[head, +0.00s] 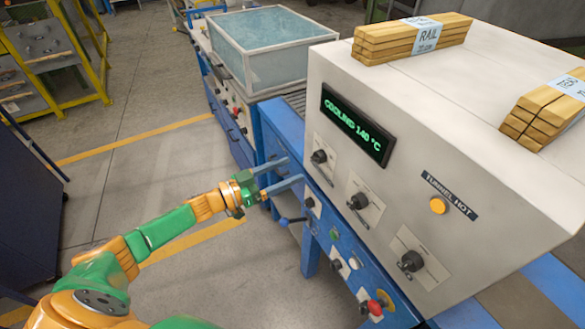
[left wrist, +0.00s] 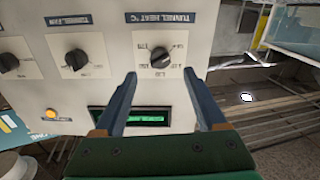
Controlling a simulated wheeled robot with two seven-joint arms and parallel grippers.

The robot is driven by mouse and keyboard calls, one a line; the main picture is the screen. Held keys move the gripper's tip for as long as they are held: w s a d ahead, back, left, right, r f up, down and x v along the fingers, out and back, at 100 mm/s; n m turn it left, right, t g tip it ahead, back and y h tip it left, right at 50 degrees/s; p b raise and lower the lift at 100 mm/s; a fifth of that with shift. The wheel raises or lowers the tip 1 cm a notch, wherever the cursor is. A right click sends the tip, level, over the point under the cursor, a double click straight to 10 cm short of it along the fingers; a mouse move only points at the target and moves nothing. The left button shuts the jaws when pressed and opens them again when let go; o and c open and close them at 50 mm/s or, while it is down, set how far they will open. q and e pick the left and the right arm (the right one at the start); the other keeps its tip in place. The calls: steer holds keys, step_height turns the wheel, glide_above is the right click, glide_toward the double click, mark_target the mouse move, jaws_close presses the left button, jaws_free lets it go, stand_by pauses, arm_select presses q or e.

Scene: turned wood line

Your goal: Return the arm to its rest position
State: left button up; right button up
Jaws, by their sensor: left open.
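My left arm comes in from the lower left of the head view, with green and orange links. Its left gripper (head: 287,172) is open and empty, its two blue-grey fingers pointing at the machine's front near the leftmost knob (head: 319,157). In the left wrist view the gripper's fingers (left wrist: 167,90) stand apart, with the tunnel heat knob (left wrist: 160,57) beyond and between them. I cannot tell whether a finger touches the panel. The display (head: 356,125) reads "COOLING 140 °C". My right gripper does not show.
The tunnel machine (head: 430,120) fills the right side, with an amber lamp (head: 438,205) lit by a "TUNNEL HOT" label. Wood bundles (head: 410,38) lie on top. Open floor (head: 130,150) lies left of the arm.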

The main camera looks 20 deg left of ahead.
arm_select(q)
steer(key=shift+w+d, duration=0.1)
steer(key=shift+f, duration=0.1)
steer(key=s+a+f+n+y, duration=0.2)
steer(key=f+y, duration=0.1)
steer(key=f, duration=0.5)
steer(key=s+a+f+n+y, duration=0.15)
steer(key=f+y, duration=0.25)
steer(key=f, duration=0.4)
steer(key=s+f+n+g+y, duration=0.1)
steer(key=s+f+g+y, duration=0.3)
steer(key=s+f, duration=0.8)
steer(key=s+d+f+g, duration=0.2)
steer(key=s+f+g, duration=0.2)
steer(key=s, duration=0.8)
steer(key=s+d+f+g, duration=0.2)
steer(key=s+f+g, duration=0.3)
steer(key=s, duration=0.7)
step_height(320, 180, down, 2)
steer(key=shift+d, duration=0.35)
